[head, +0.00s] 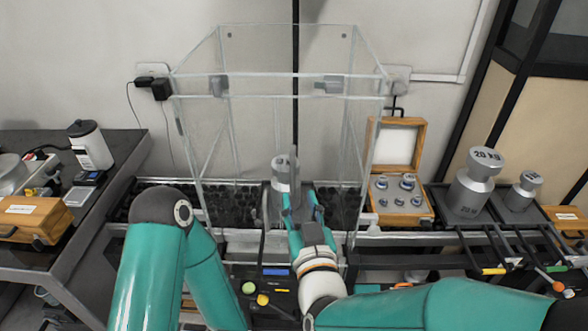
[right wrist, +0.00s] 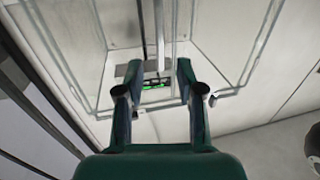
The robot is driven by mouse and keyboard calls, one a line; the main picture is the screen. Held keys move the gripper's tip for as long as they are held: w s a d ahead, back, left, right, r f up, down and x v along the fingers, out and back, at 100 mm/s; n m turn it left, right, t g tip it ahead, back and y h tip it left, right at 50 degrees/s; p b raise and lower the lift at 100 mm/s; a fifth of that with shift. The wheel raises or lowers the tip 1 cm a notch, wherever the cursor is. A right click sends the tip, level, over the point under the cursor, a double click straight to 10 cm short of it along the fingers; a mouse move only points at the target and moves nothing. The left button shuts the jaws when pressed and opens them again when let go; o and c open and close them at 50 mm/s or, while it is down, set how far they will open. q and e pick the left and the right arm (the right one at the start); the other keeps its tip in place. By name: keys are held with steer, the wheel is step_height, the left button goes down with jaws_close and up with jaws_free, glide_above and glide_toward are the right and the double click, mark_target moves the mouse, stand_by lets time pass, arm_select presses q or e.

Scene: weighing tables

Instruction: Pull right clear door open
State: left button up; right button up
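The clear enclosure (head: 277,31) stands on the bench in the head view, with clear panels at its front. The right clear door (head: 322,140) is the right front panel; its edges are faint, and I cannot tell whether it stands ajar. A slim grey upright bar (head: 294,165), perhaps a handle, shows near the middle. My right gripper (head: 303,203) is at the lower middle of the front, its fingers pointing up toward this bar. In the right wrist view the gripper (right wrist: 158,66) is open, with upright bars showing between its fingertips; contact is unclear. My left gripper is out of view.
A silver weight (head: 283,172) shows behind the clear front. An open wooden box of weights (head: 402,219) stands close to the right, with a 20 kg weight (head: 472,186) beyond. A panel with a blue display (head: 276,272) lies below my right gripper.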

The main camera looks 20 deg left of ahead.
mark_target(294, 177)
steer(key=p+x, duration=0.2)
steer(key=x, duration=0.6)
steer(key=shift+w+a, duration=0.2)
steer(key=shift+w, duration=0.1)
jaws_close()
